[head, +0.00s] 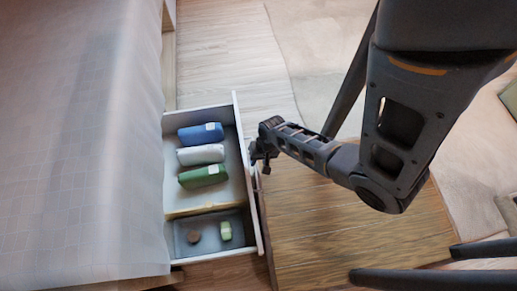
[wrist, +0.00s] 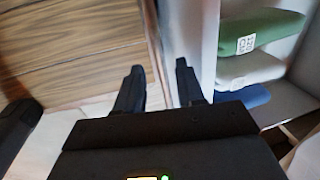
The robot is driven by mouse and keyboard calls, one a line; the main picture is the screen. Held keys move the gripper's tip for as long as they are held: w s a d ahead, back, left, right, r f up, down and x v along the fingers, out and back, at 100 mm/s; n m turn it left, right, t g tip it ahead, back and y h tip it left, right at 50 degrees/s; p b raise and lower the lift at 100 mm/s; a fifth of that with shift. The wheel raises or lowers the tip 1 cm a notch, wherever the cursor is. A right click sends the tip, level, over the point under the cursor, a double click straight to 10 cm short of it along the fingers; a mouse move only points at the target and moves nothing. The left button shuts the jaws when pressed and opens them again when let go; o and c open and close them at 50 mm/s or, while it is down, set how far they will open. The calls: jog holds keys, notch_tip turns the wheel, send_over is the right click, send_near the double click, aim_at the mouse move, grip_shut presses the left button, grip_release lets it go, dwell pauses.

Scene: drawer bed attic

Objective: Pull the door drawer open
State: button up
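The drawer (head: 241,150) stands pulled out from under the bed, with its inside showing. In it lie a blue bundle (head: 200,134), a white bundle (head: 200,154) and a green bundle (head: 202,176). My gripper (head: 260,160) is at the outer side of the drawer's front panel, near its middle. In the wrist view my gripper (wrist: 160,72) has its two fingers apart, with the drawer's front panel (wrist: 203,45) beyond and beside the right finger. No handle is clearly visible, and I cannot tell whether the fingers touch the panel.
The bed (head: 80,140) fills the left side. A drawer compartment at the near end holds a grey tray (head: 208,246) with small items. A wooden surface (head: 340,235) lies close to the right of the drawer. Open floor (head: 235,50) and a pale rug (head: 315,30) lie beyond.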

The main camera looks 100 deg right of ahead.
notch_tip(320, 180, up, 6)
jog(key=s+p, duration=0.1)
jog(key=p, duration=0.1)
jog(key=shift+s, duration=0.1)
dwell(0.5)
jog(key=w+a+r+n+t, duration=0.2)
jog(key=a+r+n+t, duration=0.3)
jog(key=r, duration=0.8)
jog(key=w+a+r+n+t, duration=0.3)
jog(key=a+r+n, duration=0.35)
jog(key=r, duration=0.65)
jog(key=w+a+r+n+t, duration=0.2)
jog(key=a+r+n+t, duration=0.3)
jog(key=r, duration=0.9)
notch_tip(320, 180, up, 17)
jog(key=a+n+p, duration=0.1)
jog(key=a+p, duration=0.1)
jog(key=p, duration=1.2)
jog(key=shift+w+r, duration=0.15)
jog(key=shift+w, duration=0.1)
